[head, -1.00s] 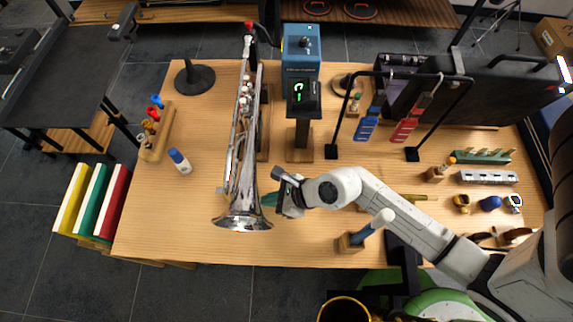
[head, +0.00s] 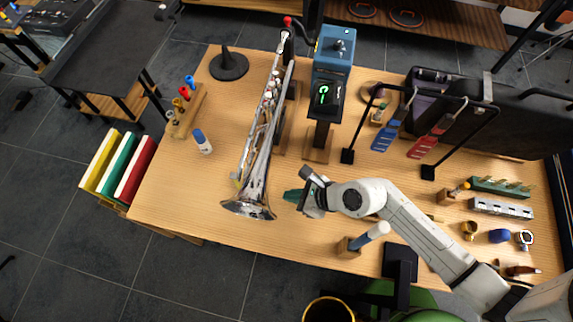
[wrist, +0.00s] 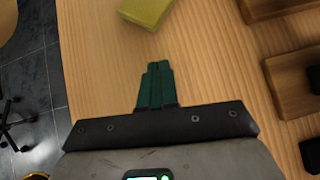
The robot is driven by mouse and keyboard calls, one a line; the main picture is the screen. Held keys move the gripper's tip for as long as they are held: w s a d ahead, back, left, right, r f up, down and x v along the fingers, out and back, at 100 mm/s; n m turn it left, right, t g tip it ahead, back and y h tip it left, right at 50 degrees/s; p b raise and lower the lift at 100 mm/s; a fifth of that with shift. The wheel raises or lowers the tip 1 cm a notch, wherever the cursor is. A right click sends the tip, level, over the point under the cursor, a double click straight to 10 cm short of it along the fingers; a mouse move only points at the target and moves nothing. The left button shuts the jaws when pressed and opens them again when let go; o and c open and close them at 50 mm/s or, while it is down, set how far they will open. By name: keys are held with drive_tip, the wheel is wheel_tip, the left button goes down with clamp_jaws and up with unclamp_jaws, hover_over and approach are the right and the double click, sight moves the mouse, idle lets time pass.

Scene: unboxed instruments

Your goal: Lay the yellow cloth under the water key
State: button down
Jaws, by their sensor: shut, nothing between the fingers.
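The yellow cloth (wrist: 145,10) lies flat on the wood at the top edge of the wrist view, partly cut off. I cannot pick it out clearly in the head view. The silver trumpet (head: 260,165) stretches along the table with its bell towards the front; its water key is too small to make out. My gripper (head: 290,195) is right of the bell, apart from it in the picture. In the wrist view its green fingers (wrist: 155,85) are shut and empty, pointing towards the cloth with bare wood between.
A blue-handled tool in a wooden block (head: 368,238) stands near my wrist. Behind are a tuner on a stand (head: 323,98) and a black rack (head: 348,155) with blue and red tools. The front-left tabletop is clear.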

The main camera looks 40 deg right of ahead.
drive_tip(key=v, duration=0.8)
drive_tip(key=shift+r, duration=0.25)
drive_tip(key=shift+s, duration=0.15)
